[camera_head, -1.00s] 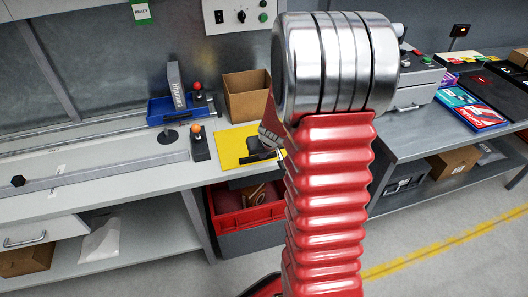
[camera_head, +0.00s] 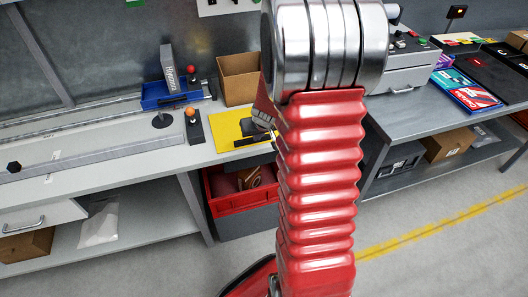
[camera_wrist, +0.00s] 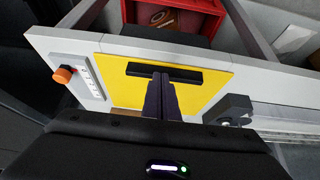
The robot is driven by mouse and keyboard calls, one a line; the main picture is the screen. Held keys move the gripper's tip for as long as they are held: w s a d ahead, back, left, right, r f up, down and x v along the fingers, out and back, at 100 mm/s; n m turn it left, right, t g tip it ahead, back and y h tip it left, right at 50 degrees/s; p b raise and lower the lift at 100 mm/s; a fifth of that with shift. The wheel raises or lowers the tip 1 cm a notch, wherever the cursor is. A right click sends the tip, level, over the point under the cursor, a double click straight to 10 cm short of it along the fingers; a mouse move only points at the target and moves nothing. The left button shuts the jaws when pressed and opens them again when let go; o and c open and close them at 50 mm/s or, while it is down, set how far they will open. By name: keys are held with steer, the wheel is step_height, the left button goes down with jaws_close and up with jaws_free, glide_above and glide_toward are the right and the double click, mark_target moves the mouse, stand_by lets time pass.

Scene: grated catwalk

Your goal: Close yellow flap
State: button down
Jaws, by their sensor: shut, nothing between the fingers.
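The yellow flap (camera_head: 228,129) is a flat square panel on the workbench, seen left of my arm in the head view. It fills the middle of the wrist view (camera_wrist: 212,88), with a black bar handle (camera_wrist: 190,75) near its edge towards the red bin. It looks roughly level, but I cannot tell its exact angle. My gripper (camera_wrist: 162,78) is shut and empty, its dark fingers over the flap with their tips at the bar. I cannot tell whether they touch it. In the head view my arm partly hides the gripper.
A red bin (camera_head: 238,202) stands below the bench edge. An orange-topped button box (camera_head: 193,127) stands beside the flap, with a cardboard box (camera_head: 239,77) and a blue tray (camera_head: 165,95) behind. A second bench (camera_head: 425,107) is on the right.

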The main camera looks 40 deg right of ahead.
steer(key=s+a, duration=0.3)
steer(key=s, duration=0.5)
steer(key=shift+s+a+f, duration=0.15)
steer(key=shift+s+a, duration=0.05)
steer(key=shift+s, duration=0.2)
stand_by(0.9)
stand_by(0.3)
stand_by(0.4)
